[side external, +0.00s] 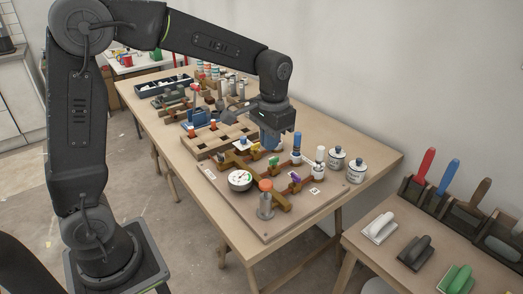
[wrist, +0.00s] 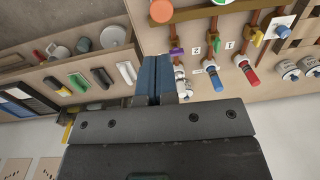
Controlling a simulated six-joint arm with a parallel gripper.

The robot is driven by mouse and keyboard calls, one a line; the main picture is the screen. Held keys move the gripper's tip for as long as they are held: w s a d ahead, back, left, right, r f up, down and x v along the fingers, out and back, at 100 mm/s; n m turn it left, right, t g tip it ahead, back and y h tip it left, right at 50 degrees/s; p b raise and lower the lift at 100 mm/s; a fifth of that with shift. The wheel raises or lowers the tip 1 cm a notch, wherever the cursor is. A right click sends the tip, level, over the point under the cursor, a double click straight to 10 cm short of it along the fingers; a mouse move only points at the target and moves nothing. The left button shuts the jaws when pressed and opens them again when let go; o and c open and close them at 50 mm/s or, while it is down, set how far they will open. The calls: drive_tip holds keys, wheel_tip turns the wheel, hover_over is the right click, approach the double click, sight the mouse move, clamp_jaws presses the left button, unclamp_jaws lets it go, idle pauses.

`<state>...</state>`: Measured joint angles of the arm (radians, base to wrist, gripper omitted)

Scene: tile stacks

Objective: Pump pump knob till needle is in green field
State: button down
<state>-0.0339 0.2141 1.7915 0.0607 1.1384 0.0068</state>
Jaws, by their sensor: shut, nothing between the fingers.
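The pump knob (side external: 265,185) is an orange cap on an upright grey metal cylinder at the front of the board. It also shows at the top edge of the wrist view (wrist: 162,11). The round white gauge (side external: 240,179) lies left of the pump, and a sliver of its rim shows in the wrist view. A green patch shows on its dial; the needle is too small to read reliably. My gripper (side external: 269,144) is shut and empty, with blue fingers, above the far part of the board, behind the pump knob and apart from it. Its fingers (wrist: 154,78) are together in the wrist view.
The board (side external: 222,196) carries wooden rails with a purple valve handle (side external: 296,178), a green one (side external: 273,161) and blue- and white-topped pieces. Two white jars (side external: 355,171) stand at the right. A side table holds trowel-like tools (side external: 415,250). Space above the pump is clear.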

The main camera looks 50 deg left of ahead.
sight(267, 184)
wheel_tip(267, 184, up, 3)
drive_tip(key=shift+w+f, duration=0.1)
drive_tip(key=shift+w, duration=0.05)
drive_tip(key=shift+f, duration=0.1)
drive_tip(key=f, duration=1.4)
drive_tip(key=shift+a, duration=0.4)
drive_tip(key=shift+s+f, duration=0.2)
drive_tip(key=shift+f, duration=1.3)
